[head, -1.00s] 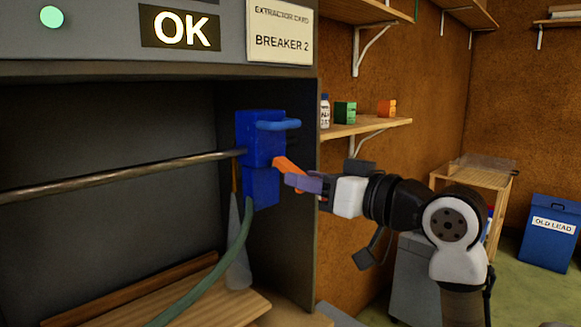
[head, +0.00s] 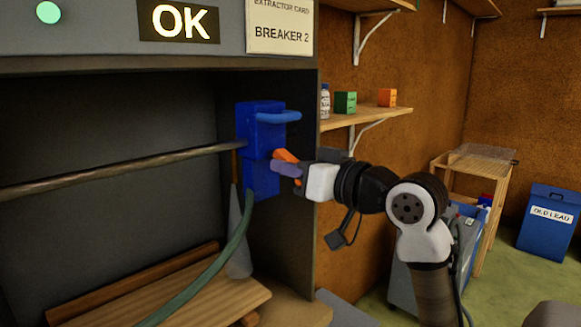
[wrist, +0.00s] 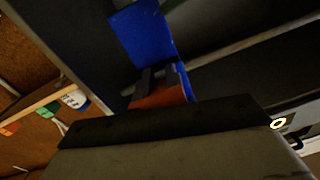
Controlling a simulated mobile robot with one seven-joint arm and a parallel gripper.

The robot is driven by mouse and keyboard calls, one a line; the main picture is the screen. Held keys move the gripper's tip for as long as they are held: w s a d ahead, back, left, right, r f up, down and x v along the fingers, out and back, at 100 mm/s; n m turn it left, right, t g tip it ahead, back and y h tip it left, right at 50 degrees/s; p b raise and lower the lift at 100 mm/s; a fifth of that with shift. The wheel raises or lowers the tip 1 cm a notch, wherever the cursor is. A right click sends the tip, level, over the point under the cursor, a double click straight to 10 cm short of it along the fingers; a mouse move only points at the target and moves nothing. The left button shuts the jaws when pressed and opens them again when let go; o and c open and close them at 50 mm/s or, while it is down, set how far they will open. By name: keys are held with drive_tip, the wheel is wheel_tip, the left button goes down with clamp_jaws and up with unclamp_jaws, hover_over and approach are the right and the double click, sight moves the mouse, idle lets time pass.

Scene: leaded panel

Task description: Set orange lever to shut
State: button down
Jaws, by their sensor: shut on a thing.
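The orange lever (head: 284,155) sticks out to the right from the front of the blue valve box (head: 262,130). It points right and slightly down. My gripper (head: 287,164) is at the lever, its purple finger just below the orange part, and is shut on it. The far finger is hidden. In the wrist view the orange lever (wrist: 160,97) shows just beyond the dark gripper body, with the blue box (wrist: 143,35) behind it. The lever's outer end is partly covered by my gripper.
A blue handle (head: 278,117) sits just above the lever. A metal pipe (head: 120,170) runs left from the box, and a green hose (head: 215,260) hangs below. The cabinet's right wall edge (head: 312,120) is close to my gripper. A shelf (head: 365,118) holds small containers.

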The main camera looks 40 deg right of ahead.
drive_tip(key=shift+f, duration=0.15)
drive_tip(key=shift+w+f+n+t+y+b, duration=0.2)
drive_tip(key=shift+w+f+t+y+b, duration=0.2)
drive_tip(key=shift+t+b, duration=1.7)
drive_tip(key=shift+w+f+n+t+y+b, duration=0.3)
drive_tip(key=shift+t+b, duration=0.6)
drive_tip(key=shift+b, duration=2.35)
drive_tip(key=shift+w+f+n+t+y+b, duration=0.1)
drive_tip(key=shift+w+f+t+y+b, duration=0.4)
drive_tip(key=shift+t+b, duration=1.6)
drive_tip(key=shift+g+b, duration=0.5)
drive_tip(key=shift+b, duration=0.15)
drive_tip(key=c, duration=1.4)
unclamp_jaws()
